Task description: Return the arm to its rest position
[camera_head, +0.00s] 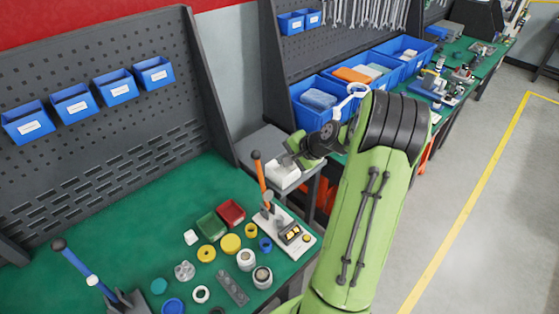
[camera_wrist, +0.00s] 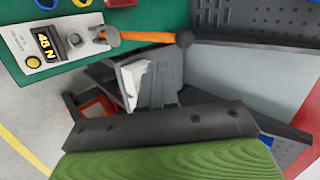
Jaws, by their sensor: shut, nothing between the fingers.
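My green and dark grey arm reaches up from the bottom right in the head view and bends back left at its top. My gripper (camera_head: 287,160) is at the end of it, over the gap between the two benches and just above a white object (camera_head: 281,176). In the wrist view my gripper (camera_wrist: 158,82) shows as grey fingers, shut and empty, partly in front of the white object (camera_wrist: 132,82). I cannot tell whether the fingers touch it.
Blue bins (camera_head: 312,105) line the back bench. Floor on the right is clear.

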